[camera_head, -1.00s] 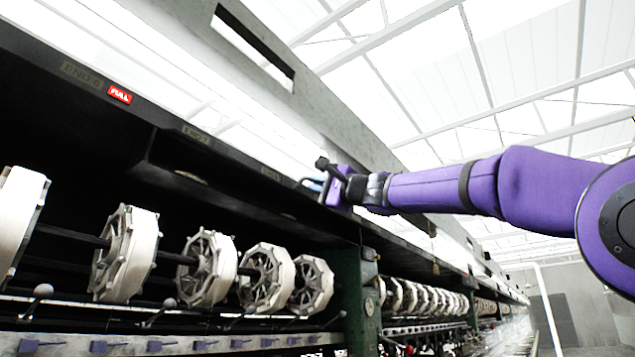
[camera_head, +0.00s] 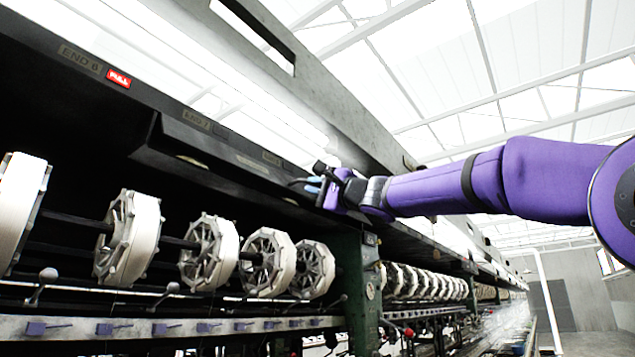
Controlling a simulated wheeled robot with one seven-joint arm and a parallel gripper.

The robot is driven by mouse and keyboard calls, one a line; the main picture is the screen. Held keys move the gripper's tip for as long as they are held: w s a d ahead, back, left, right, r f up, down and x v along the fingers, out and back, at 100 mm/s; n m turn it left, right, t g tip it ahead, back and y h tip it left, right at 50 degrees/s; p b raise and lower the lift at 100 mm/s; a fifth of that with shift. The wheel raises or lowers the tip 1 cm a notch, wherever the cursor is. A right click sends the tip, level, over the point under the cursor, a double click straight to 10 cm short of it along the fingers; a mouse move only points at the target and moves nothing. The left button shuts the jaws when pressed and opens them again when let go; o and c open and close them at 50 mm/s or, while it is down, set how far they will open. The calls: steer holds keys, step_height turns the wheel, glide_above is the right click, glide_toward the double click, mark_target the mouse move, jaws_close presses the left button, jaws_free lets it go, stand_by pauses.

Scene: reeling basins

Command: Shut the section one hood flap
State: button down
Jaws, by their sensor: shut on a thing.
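The hood flap (camera_head: 215,163) is a long dark panel under the labelled front edge of the machine's hood, above the reels. It slants out a little from the hood, with a dark gap beneath it. My gripper (camera_head: 309,186) is at the flap's right end, reached by my purple arm from the right. It is shut on the flap's edge. The jaws are small in view, and my wrist hides the exact contact and the flap's right corner.
White reels (camera_head: 130,238) stand in a row on a shaft below the flap. A green post (camera_head: 357,285) stands below my gripper. A red tag (camera_head: 119,79) and END labels mark the hood edge. A rail with purple clips (camera_head: 205,327) runs along the bottom. Open aisle lies at right.

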steer(key=shift+f, duration=0.1)
steer(key=shift+w+a+f, duration=0.25)
steer(key=shift+a+f, duration=0.05)
steer(key=shift+f, duration=0.15)
steer(key=shift+w+a+f, duration=0.25)
steer(key=shift+f, duration=0.15)
steer(key=shift+w+a+f, duration=0.6)
steer(key=shift+a, duration=0.1)
steer(key=c, duration=1.3)
jaws_free()
steer(key=shift+a, duration=0.1)
steer(key=v, duration=1.4)
